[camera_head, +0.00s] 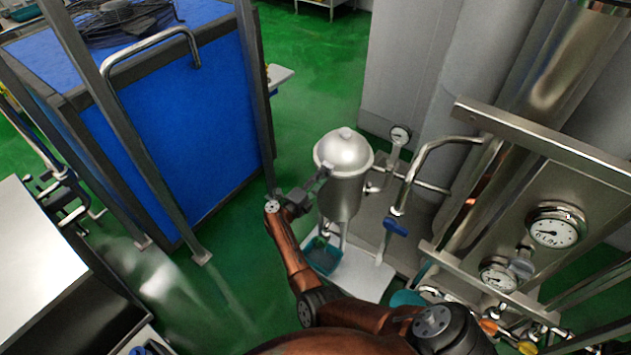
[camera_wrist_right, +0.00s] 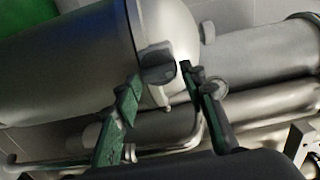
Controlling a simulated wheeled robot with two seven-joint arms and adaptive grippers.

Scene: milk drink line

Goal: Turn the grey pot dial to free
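The grey metal pot (camera_head: 342,203) stands upright right of centre in the head view, with a domed lid. In the right wrist view the pot (camera_wrist_right: 70,65) looks tilted and fills the upper left. A dark grey dial (camera_wrist_right: 157,65) sits on it there. My right gripper (camera_head: 322,176) is close against the upper left side of the pot. In the right wrist view its two fingers (camera_wrist_right: 160,76) are apart, with the dial just beyond and between their tips; I cannot tell whether they touch it. The dial's setting cannot be read. My left gripper is not in view.
A blue-handled valve (camera_head: 396,227) is nearby. A teal container (camera_head: 323,255) sits below the pot. A blue framed unit (camera_head: 190,120) stands left, with open green floor between.

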